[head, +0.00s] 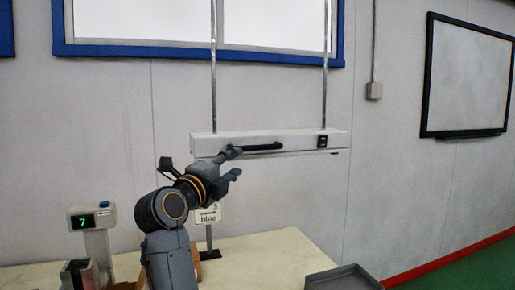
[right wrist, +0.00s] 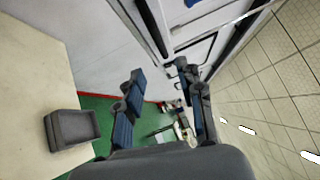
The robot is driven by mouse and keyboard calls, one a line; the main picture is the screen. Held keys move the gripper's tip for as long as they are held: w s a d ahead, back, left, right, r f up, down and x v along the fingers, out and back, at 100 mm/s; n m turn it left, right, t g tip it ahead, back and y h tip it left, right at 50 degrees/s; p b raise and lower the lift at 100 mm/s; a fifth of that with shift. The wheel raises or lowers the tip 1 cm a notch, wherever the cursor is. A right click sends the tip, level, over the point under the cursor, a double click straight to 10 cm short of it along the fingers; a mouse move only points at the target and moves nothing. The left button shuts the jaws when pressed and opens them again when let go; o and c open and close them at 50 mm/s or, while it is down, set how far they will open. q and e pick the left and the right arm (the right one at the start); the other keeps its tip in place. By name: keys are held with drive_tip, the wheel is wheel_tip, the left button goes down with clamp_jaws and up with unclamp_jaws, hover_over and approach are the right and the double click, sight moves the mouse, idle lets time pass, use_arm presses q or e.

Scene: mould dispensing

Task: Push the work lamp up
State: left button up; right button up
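The work lamp (head: 300,141) is a long white bar hanging level from two vertical metal rods in the head view. A black handle (head: 264,147) runs along its front, and a small black switch panel (head: 322,142) sits near its right end. My right gripper (head: 238,163) is at the lamp's lower left, pointing right. Its upper finger overlaps the lamp near the handle's left end; I cannot tell whether they touch. In the right wrist view, the two fingers (right wrist: 164,103) are spread wide with nothing gripped between them. My left gripper is out of view.
A scale with a green "7" display (head: 83,222) stands on the table (head: 255,255) at the left. A small sign (head: 208,215) stands behind my right arm. A grey tray (head: 342,278) lies at the table's front right, also visible in the right wrist view (right wrist: 72,128).

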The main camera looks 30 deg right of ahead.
sight(257, 148)
drive_tip(key=p+x, duration=0.3)
drive_tip(key=x, duration=1)
drive_tip(key=shift+p, duration=0.4)
drive_tip(key=shift+w+d, duration=0.2)
drive_tip(key=shift+d, duration=0.15)
clamp_jaws()
